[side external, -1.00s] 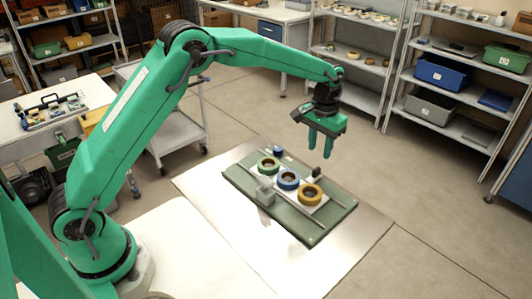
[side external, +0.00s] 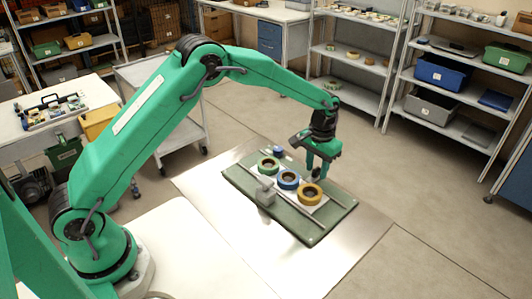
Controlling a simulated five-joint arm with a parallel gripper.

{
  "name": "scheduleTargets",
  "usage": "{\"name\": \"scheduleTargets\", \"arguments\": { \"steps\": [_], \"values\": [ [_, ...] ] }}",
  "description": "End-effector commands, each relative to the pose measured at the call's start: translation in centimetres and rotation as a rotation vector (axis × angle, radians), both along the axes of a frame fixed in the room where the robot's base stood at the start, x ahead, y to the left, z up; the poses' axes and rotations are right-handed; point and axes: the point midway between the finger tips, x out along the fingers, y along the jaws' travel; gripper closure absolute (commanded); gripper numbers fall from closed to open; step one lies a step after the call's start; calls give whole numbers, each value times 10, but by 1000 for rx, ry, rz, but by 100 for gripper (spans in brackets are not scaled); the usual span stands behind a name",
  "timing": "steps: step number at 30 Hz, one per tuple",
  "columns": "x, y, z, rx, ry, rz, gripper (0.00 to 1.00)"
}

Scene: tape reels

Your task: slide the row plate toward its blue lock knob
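The white row plate (side external: 303,197) lies on a green base board (side external: 318,232) and carries a green reel (side external: 268,165), a blue reel (side external: 288,180) and a yellow reel (side external: 310,194) in a line. The blue lock knob (side external: 278,151) stands at the board's far-left end, beyond the green reel. My gripper (side external: 316,172) points down at the plate's far side, behind the blue and yellow reels. Its fingers are low, at the small dark handle there, which they mostly hide. I cannot tell whether they grip it or are only around or beside it.
A grey block (side external: 265,195) stands at the board's near-left side. Thin rails run along the board's long sides. The board lies on a shiny metal sheet (side external: 225,211), with free room around it. Shelves and a cart stand farther back.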

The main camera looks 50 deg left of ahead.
Motion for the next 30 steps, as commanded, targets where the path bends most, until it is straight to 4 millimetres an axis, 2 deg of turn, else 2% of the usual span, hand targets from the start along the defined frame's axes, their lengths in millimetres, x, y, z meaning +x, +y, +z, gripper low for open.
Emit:
{"name": "scheduleTargets", "arguments": {
  "steps": [2,8,17,20,27,30],
  "values": [
    [0,0,0,0,0,0,64],
    [0,0,0,0,0,0,100],
    [0,6,0,0,0,2,100],
    [0,18,1,0,0,3,100],
    [0,66,1,0,-1,5,100],
    [-1,79,1,0,-2,4,100]
  ]
}}
